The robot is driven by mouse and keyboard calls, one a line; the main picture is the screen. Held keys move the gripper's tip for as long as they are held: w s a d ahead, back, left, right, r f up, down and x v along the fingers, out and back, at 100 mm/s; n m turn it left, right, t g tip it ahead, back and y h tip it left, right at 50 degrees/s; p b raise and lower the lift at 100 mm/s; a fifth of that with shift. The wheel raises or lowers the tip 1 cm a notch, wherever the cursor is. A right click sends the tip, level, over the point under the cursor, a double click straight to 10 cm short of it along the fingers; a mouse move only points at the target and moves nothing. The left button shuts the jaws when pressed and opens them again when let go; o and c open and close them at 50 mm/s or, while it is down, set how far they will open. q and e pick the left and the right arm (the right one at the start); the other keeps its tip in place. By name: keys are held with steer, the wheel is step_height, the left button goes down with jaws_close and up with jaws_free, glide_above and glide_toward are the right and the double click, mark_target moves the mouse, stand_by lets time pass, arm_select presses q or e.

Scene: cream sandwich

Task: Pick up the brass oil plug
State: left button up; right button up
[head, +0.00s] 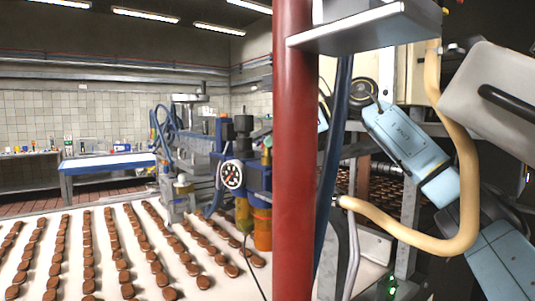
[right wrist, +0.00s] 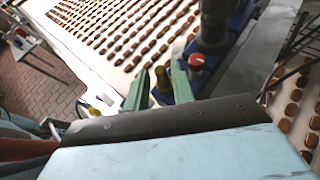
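In the right wrist view, a small yellow, brass-coloured piece (right wrist: 162,78) shows between and beyond the green fingertips of my right gripper (right wrist: 160,82); it looks like the brass oil plug. The fingers are apart, with gaps beside the piece, and I see no contact. I cannot tell how far beyond the tips it lies. In the head view, the red column hides the right gripper's fingertips. The blue machine unit (head: 262,180) with a gauge stands left of the column; I cannot single out the plug there. My left gripper is not in view.
The red column (head: 293,150) stands close in front of the head camera. A white conveyor belt (head: 40,230) carries rows of brown biscuits. In the right wrist view, a red-capped part (right wrist: 196,62) stands close to the right finger. A tan hose (head: 400,232) curves at the right.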

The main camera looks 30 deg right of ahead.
mark_target(260, 164)
steer(key=x, duration=0.4)
steer(key=shift+w+a+f, duration=0.15)
steer(key=shift+w, duration=0.05)
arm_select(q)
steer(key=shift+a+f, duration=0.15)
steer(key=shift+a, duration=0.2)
arm_select(e)
steer(key=shift+c, duration=0.4)
jaws_close()
